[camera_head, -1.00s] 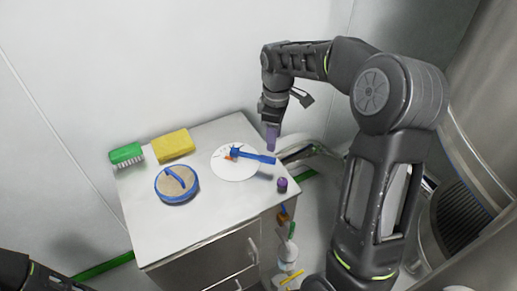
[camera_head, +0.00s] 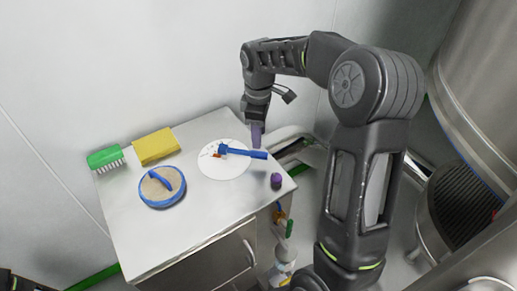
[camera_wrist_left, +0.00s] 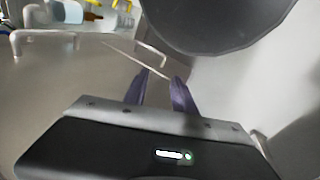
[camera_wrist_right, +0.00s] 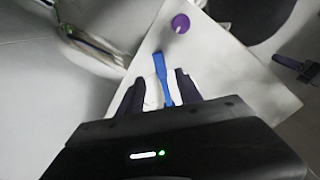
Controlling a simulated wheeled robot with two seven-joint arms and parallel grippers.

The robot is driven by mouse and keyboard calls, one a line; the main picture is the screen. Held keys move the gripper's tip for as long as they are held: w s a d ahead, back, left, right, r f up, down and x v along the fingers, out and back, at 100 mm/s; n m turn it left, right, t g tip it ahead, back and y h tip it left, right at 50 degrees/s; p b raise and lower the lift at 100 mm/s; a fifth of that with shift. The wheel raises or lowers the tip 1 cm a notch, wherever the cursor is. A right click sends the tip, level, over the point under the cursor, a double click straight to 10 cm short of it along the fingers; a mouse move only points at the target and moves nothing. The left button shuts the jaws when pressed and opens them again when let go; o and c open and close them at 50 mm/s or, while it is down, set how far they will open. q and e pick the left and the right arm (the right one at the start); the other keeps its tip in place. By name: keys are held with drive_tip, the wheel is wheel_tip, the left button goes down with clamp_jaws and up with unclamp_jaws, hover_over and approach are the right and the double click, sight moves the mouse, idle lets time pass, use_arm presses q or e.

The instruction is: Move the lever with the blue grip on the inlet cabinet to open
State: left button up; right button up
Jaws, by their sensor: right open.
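The lever with the blue grip (camera_head: 245,153) lies over a white round plate (camera_head: 218,172) on top of the cabinet (camera_head: 200,222). Its grip points right, past the plate's edge; an orange-red mark shows by its hub. My right gripper (camera_head: 256,140) is open, fingers down, just behind the grip's outer end. In the right wrist view, the grip (camera_wrist_right: 160,66) lies in line with the gap between the fingers of this gripper (camera_wrist_right: 159,82); I cannot tell whether they touch it. My left gripper (camera_wrist_left: 160,80) is open and empty, away from the lever.
A purple knob (camera_head: 276,181) stands near the cabinet's right edge, close to the grip. A wall stands behind; the front of the top is clear.

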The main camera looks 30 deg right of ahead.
sight(259, 153)
wheel_tip(259, 153, down, 7)
drive_tip(key=shift+r+p, duration=0.1)
drive_tip(key=shift+p, duration=0.3)
drive_tip(key=shift+c, duration=0.3)
clamp_jaws()
idle(1.0)
